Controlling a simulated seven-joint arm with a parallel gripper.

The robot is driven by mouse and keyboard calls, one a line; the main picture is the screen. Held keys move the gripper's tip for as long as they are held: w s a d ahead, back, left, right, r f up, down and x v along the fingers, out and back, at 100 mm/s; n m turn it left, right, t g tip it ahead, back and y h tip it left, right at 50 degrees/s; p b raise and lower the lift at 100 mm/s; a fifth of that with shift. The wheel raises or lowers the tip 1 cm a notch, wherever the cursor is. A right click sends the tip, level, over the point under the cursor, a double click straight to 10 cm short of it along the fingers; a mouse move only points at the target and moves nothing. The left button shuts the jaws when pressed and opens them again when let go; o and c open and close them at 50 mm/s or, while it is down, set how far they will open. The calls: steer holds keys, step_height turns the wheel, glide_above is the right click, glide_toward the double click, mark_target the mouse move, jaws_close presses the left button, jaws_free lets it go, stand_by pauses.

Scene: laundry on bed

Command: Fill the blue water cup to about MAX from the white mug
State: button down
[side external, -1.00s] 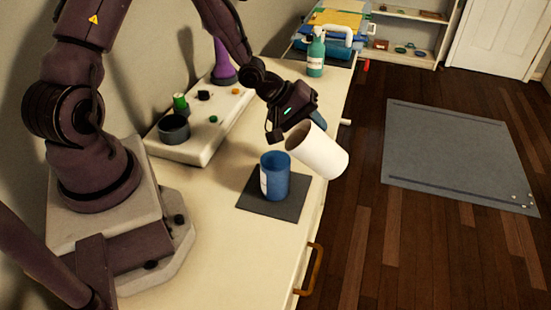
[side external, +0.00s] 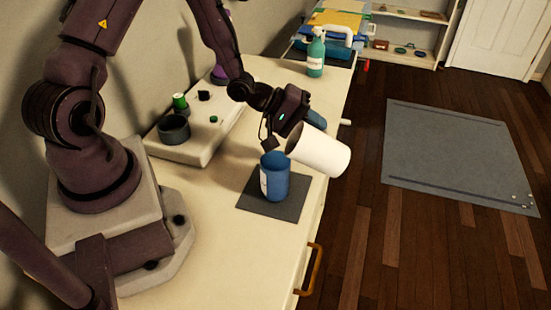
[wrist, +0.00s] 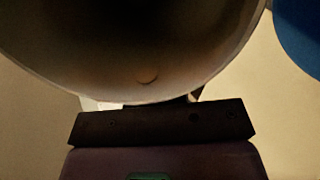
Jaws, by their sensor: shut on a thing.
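The white mug (side external: 322,152) is held in the air, tipped well over on its side with its mouth facing left toward the cup. My gripper (side external: 309,122) is shut on the mug from its far side. The blue water cup (side external: 275,178) stands upright on a dark square mat (side external: 292,207), just left of and below the mug's mouth. No stream of water shows between them. In the wrist view the mug's dim open mouth (wrist: 140,45) fills the top, and a part of the blue cup (wrist: 300,35) shows at upper right. The water level and MAX mark cannot be made out.
A raised pale board (side external: 200,140) with a dark round pot (side external: 174,129) and small items lies behind the cup. A green pump bottle (side external: 316,55) stands at the far end. The counter's right edge is close beside the mat.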

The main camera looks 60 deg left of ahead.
steer(key=shift+s+a+r+t+h, duration=0.1)
steer(key=shift+r+t+h, duration=0.55)
steer(key=shift+t, duration=0.25)
stand_by(1.4)
steer(key=shift+s+a+r+t+h, duration=0.15)
steer(key=shift+s+a+t+h, duration=0.1)
steer(key=shift+s+t+h, duration=0.2)
stand_by(1.2)
steer(key=shift+w+d+r+t, duration=0.1)
steer(key=shift+w+r+t, duration=0.15)
steer(key=shift+t, duration=0.2)
stand_by(0.6)
